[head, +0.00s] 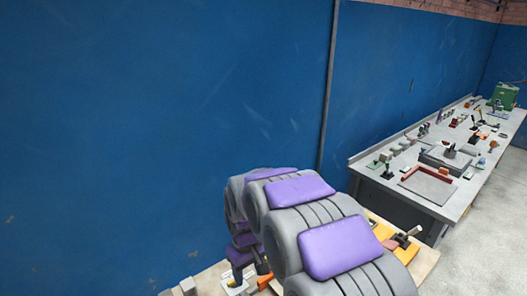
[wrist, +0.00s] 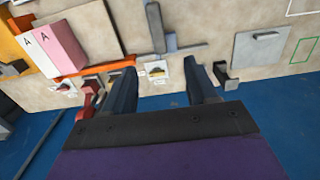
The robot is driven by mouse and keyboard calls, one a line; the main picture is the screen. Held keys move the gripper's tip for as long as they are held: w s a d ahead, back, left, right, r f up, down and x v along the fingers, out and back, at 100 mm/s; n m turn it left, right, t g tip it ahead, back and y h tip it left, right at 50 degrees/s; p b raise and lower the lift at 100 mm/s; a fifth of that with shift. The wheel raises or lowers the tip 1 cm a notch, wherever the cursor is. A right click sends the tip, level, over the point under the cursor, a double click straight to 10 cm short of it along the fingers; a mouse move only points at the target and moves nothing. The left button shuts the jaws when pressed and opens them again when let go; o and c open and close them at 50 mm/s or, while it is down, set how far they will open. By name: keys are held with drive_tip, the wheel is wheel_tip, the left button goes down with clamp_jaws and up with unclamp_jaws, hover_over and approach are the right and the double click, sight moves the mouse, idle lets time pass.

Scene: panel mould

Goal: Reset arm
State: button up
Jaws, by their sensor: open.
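My gripper (wrist: 160,70) is open in the wrist view, with two dark blue-grey fingers apart and nothing held between them. Its purple and black body fills the bottom of that view. The fingers point over a beige tabletop (wrist: 206,24); a small white piece with a dark part (wrist: 156,70) shows between the fingertips, and I cannot tell its distance from them. In the head view my grey arm with purple pads is folded at the lower middle. It hides most of the near table (head: 424,262) and most of my gripper.
A blue wall (head: 160,130) stands close behind the near table.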

drive_tip(key=s+d+r+m+b, duration=0.1)
drive_tip(key=s+d+m, duration=0.1)
drive_tip(key=s+d, duration=0.4)
drive_tip(key=s+d+m+g+b, duration=0.1)
drive_tip(key=s+d, duration=0.6)
drive_tip(key=s, duration=0.7)
drive_tip(key=s+d+r+m+b, duration=0.1)
drive_tip(key=s+d+m+b, duration=0.2)
drive_tip(key=s+d, duration=0.3)
drive_tip(key=s+m, duration=0.1)
drive_tip(key=s, duration=0.4)
drive_tip(key=shift+d+r+m+g, duration=0.3)
drive_tip(key=shift+r+m, duration=0.05)
drive_tip(key=shift+m, duration=0.05)
